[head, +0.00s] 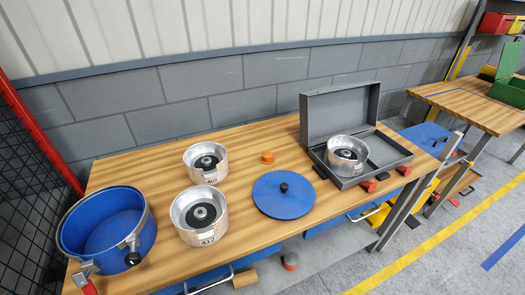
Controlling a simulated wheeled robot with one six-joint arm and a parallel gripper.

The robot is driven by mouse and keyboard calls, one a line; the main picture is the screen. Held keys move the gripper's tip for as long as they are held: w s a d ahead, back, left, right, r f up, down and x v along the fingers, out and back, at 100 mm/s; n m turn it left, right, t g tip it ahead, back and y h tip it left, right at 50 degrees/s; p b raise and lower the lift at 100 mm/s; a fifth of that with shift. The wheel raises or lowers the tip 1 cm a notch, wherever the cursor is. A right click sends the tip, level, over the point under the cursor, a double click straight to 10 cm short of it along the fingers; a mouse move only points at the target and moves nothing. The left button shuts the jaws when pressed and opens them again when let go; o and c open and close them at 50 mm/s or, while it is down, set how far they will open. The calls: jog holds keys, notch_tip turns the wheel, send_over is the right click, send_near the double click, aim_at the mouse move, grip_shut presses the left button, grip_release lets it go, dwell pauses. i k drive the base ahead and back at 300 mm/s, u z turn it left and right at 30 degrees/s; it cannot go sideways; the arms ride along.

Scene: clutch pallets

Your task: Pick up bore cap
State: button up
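A small orange cap (267,157), which looks like the bore cap, sits on the wooden workbench (135,175) behind a round blue lid. Nothing touches it. My gripper is not in view.
Two silver clutch drums (178,215) (191,157) stand left of the cap. The blue lid (283,212) with a black knob lies in front of it. An open grey case (322,117) holds another silver drum (335,162). A blue tub (75,245) stands at left.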

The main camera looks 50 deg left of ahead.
aim_at(267, 159)
jog(key=u, duration=0.7)
jog(key=i, duration=0.9)
jog(key=u, duration=1.4)
jog(key=i, duration=0.3)
jog(key=u, duration=0.3)
